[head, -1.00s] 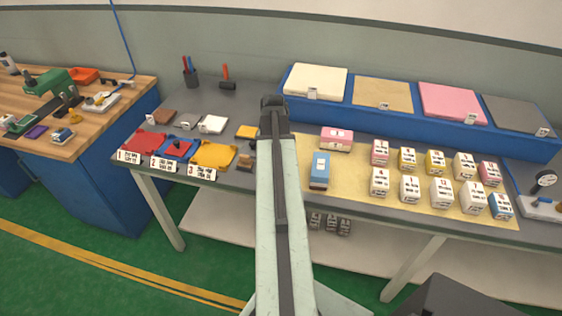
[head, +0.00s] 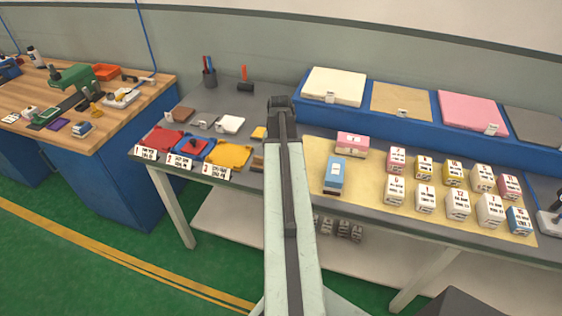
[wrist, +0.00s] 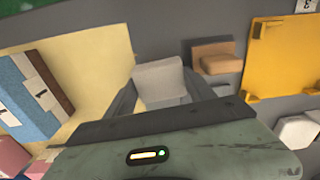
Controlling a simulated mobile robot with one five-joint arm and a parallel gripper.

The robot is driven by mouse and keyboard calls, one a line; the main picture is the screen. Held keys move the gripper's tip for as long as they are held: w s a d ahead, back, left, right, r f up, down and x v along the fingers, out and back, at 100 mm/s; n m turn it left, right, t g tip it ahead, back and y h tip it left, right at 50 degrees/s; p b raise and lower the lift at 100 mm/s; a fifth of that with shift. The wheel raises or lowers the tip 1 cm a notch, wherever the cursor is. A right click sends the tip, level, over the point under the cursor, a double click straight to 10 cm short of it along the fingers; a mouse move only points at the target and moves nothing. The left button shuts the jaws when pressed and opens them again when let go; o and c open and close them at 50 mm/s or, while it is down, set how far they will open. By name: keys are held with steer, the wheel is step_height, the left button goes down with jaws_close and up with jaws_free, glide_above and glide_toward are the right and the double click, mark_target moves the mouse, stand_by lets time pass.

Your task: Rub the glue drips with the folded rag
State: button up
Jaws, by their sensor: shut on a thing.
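My gripper (wrist: 161,84) is shut on a pale grey block-like piece, which looks like the folded rag (wrist: 160,80), in the wrist view. It is held between the two dark fingers, over the grey bench top at the edge of the pale yellow mat (wrist: 103,38); I cannot tell whether it touches. In the head view my arm hides the gripper and the rag. I cannot make out glue drips in either view. A blue block with a white label (head: 335,174) lies on the mat; it also shows at the left of the wrist view (wrist: 28,108).
A tan-brown block (wrist: 216,56) and a yellow tray (wrist: 282,58) lie right of the gripper. A pink block (head: 352,144) and several labelled boxes (head: 458,203) stand on the mat. A blue rack (head: 365,110) with sample pads runs along the back.

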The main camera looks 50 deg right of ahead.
steer(key=shift+s+d, duration=0.25)
steer(key=shift+s, duration=0.55)
steer(key=shift+s+d, duration=0.25)
steer(key=shift+s, duration=0.5)
steer(key=shift+s+d+f, duration=0.1)
steer(key=shift+s+d, duration=0.15)
steer(key=shift+s, duration=0.7)
steer(key=shift+s+d, duration=0.25)
steer(key=shift+s, duration=0.7)
steer(key=shift+w+a, duration=0.4)
steer(key=shift+w, duration=0.8)
steer(key=shift+w+a, duration=0.4)
steer(key=shift+w, duration=0.85)
steer(key=shift+w+a, duration=0.4)
steer(key=shift+w, duration=0.8)
steer(key=shift+s+d, duration=0.3)
steer(key=shift+s, duration=0.6)
steer(key=shift+s+d, duration=0.3)
steer(key=shift+s, duration=0.6)
steer(key=shift+s+d, duration=0.3)
steer(key=shift+s, duration=0.65)
steer(key=shift+s+d, duration=0.25)
steer(key=shift+s, duration=0.65)
